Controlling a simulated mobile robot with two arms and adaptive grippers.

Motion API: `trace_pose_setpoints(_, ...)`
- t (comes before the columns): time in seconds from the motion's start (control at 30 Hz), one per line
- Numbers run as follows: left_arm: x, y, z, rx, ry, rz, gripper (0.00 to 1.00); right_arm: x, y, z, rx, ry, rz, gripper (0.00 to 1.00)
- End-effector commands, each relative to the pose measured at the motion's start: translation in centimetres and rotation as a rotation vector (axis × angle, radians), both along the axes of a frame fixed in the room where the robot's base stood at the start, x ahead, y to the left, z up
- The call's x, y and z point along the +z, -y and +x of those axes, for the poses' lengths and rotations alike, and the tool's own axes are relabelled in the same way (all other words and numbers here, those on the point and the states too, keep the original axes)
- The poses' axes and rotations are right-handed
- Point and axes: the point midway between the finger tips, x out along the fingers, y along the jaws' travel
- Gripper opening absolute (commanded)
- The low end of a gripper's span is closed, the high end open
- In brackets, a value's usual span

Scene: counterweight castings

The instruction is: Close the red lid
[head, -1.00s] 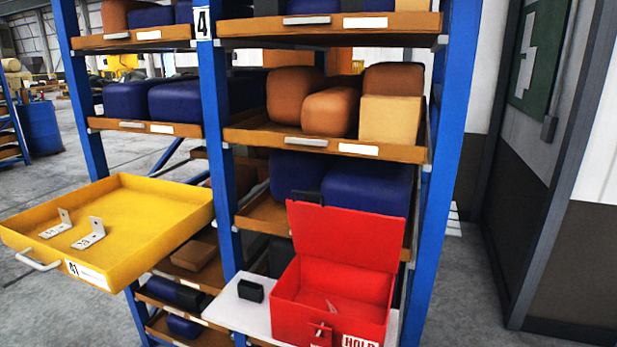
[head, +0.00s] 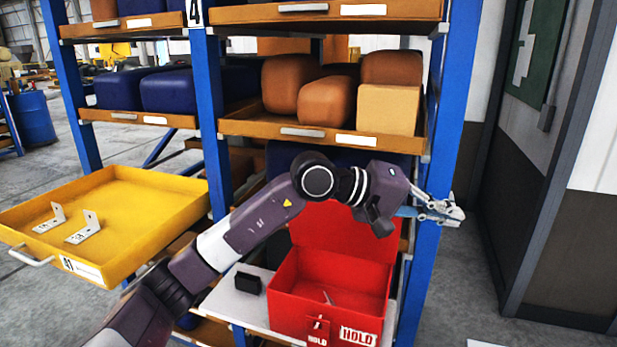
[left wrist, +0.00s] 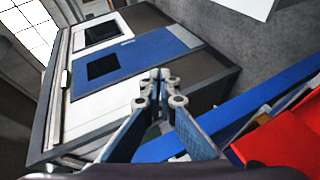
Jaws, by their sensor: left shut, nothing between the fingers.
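The red box (head: 325,292) stands on a white shelf with its red lid (head: 325,235) raised open at the back. My left arm reaches across in front of the rack and hides the upper part of the lid. My left gripper (head: 455,213) is shut and empty, to the right of the lid by the blue post. In the left wrist view its fingertips (left wrist: 160,85) meet, and the red lid (left wrist: 290,140) shows at the lower right. My right gripper is not in view.
A blue rack post (head: 440,150) stands close beside my left gripper. A yellow tray (head: 140,220) with two metal brackets juts out at the left. A small black block (head: 248,283) sits on the white shelf (head: 225,300) left of the box. Shelves above hold orange and blue castings.

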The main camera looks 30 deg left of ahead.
Motion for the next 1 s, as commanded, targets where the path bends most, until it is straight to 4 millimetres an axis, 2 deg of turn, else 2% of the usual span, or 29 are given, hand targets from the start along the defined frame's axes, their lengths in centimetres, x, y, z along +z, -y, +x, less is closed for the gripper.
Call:
trace_pose_setpoints(0.03,0.4,-3.6,1.6,0.043,0.064,0.177,0.0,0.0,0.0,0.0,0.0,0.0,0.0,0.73)
trace_pose_setpoints(0.07,0.5,-5.9,2.3,0.066,0.093,0.286,0.0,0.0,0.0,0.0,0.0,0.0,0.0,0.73)
trace_pose_setpoints(0.1,0.7,-9.2,3.1,0.1,0.12,0.428,0.0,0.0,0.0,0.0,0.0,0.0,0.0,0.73)
trace_pose_setpoints(0.17,1.5,-14.3,3.8,0.149,0.14,0.621,0.0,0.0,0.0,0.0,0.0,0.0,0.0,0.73)
trace_pose_setpoints(0.2,2.1,-17.5,4.0,0.18,0.141,0.735,0.0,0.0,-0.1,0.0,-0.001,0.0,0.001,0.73)
trace_pose_setpoints(0.3,4.0,-24.6,3.3,0.246,0.113,0.958,0.0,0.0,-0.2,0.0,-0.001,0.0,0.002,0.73)
trace_pose_setpoints(0.4,5.4,-29.2,2.2,0.287,0.07,1.094,0.0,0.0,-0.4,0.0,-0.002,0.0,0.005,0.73)
trace_pose_setpoints(0.5,6.1,-31.6,1.4,0.306,0.041,1.159,0.0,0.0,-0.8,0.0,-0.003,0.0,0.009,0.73)
trace_pose_setpoints(0.67,5.5,-32.3,1.9,0.308,0.029,1.178,0.0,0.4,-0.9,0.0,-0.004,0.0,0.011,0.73)
trace_pose_setpoints(1.0,0.9,-33.3,6.8,0.305,0.028,1.173,0.0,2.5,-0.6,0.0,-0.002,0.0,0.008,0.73)
